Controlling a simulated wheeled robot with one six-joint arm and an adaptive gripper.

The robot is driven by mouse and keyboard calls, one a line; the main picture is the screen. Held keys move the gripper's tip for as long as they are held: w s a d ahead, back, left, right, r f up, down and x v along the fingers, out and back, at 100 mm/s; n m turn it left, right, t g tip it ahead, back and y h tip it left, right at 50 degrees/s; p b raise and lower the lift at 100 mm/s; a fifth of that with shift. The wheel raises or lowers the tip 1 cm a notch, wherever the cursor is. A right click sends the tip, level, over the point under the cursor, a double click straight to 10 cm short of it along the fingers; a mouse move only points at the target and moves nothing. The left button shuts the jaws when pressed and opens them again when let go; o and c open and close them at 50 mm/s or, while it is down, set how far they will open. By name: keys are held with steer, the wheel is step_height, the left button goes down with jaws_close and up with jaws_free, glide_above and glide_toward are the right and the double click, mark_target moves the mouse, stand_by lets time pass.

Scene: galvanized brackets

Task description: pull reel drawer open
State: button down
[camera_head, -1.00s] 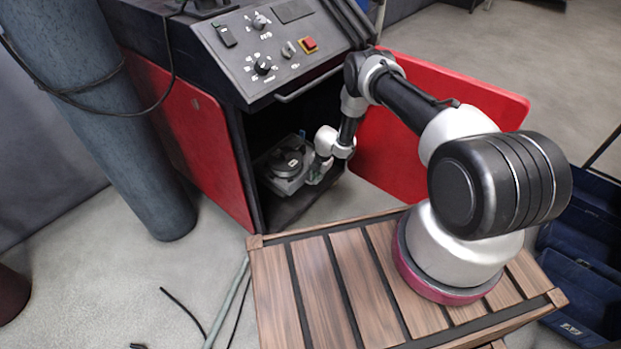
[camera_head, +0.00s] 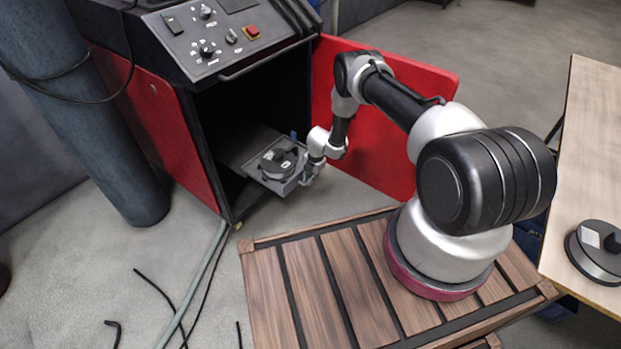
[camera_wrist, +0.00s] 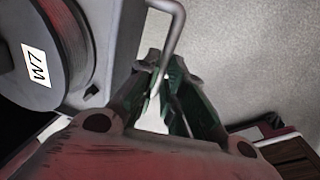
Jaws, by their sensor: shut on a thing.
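The reel drawer (camera_head: 258,179) is a grey tray low in the open cabinet of the welding machine. It sticks out past the front of the cabinet. A dark wire reel (camera_head: 279,160) lies in it; in the wrist view the reel (camera_wrist: 38,62) shows a white label. My gripper (camera_head: 308,179) is at the drawer's front side. In the wrist view, my gripper (camera_wrist: 163,92) is shut on the drawer's grey bar handle (camera_wrist: 174,40). The exact contact of the fingertips is partly hidden.
The red cabinet door (camera_head: 385,130) stands open to the right, behind my arm. A control panel (camera_head: 215,38) with a bar (camera_head: 268,62) is above the opening. A wooden table (camera_head: 590,130) with another reel (camera_head: 597,250) is at the right. Hoses lie on the floor at left.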

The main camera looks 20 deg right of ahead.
steer(key=shift+s, duration=0.1)
stand_by(0.3)
steer(key=c, duration=1.5)
jaws_free()
steer(key=r, duration=0.4)
steer(key=s+d+r, duration=0.1)
steer(key=r, duration=0.6)
steer(key=shift+s+d+r, duration=0.2)
steer(key=shift+s+r, duration=0.15)
steer(key=shift+r, duration=0.05)
